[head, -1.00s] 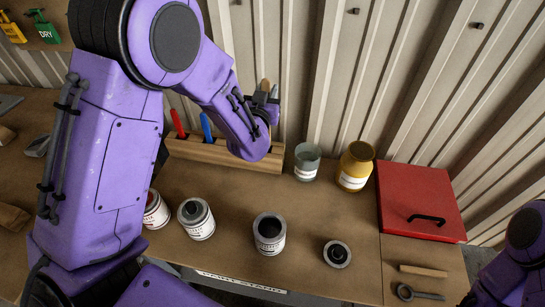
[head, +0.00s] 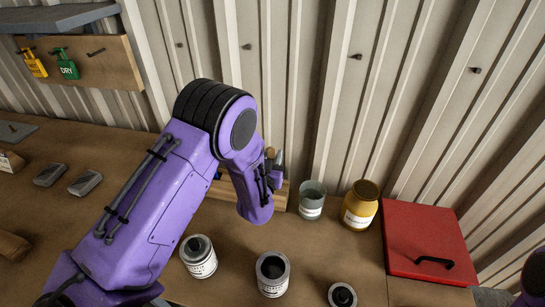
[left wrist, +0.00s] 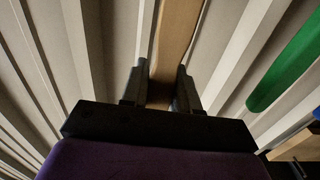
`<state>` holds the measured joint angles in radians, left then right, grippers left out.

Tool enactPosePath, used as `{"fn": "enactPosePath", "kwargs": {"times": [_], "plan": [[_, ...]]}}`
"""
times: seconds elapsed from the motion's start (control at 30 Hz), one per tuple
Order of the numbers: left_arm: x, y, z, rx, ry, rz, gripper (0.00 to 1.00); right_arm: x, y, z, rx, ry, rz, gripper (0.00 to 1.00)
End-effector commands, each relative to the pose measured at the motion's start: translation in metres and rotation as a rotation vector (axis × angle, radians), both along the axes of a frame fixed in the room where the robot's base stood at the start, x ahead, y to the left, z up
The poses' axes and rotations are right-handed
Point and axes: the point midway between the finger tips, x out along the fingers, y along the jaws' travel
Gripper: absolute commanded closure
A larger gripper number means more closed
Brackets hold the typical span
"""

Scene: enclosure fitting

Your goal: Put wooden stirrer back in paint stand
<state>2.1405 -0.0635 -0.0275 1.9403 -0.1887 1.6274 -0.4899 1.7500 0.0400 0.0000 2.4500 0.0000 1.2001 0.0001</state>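My left gripper (head: 273,160) is beside the wall behind the table, above the right end of a wooden rack (head: 283,196), which looks like the paint stand. In the left wrist view its two dark fingers (left wrist: 162,88) are closed on either side of the flat tan wooden stirrer (left wrist: 177,35). In the head view only a small tan bit of the stirrer (head: 269,153) shows at the fingers. My left arm hides most of the rack and its slots. I cannot tell whether the stirrer's lower end touches the rack. My right gripper is out of view.
A grey jar (head: 312,200) and a yellow jar (head: 359,205) stand just right of the rack. Open paint cans (head: 272,274) stand in front. A red case (head: 428,243) lies at right. A green bar (left wrist: 288,62) shows in the wrist view.

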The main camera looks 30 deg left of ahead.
Motion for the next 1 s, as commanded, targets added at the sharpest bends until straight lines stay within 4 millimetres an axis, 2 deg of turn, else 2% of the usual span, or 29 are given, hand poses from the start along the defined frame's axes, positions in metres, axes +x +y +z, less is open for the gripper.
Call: {"fn": "enactPosePath", "kwargs": {"times": [0.03, 0.07, 0.43, 0.57, 0.8, 1.0], "plan": [[0.000, 0.000, 0.000, 0.000, 0.001, 0.000, 0.55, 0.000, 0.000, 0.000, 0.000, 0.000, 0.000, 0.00], [0.000, 0.000, 0.000, 0.000, 0.001, 0.000, 0.45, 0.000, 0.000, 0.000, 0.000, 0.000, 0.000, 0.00], [-0.004, -0.001, 0.002, 0.000, 0.002, -0.001, 0.45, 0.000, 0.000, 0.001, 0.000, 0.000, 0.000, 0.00], [-0.030, -0.008, 0.000, 0.003, 0.004, -0.002, 0.45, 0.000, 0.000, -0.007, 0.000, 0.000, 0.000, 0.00], [-0.089, -0.023, 0.000, 0.004, 0.002, -0.002, 0.45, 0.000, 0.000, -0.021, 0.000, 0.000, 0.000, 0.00], [-0.114, -0.029, 0.002, 0.001, 0.001, 0.000, 0.45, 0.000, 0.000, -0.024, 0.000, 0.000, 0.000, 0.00]]}}
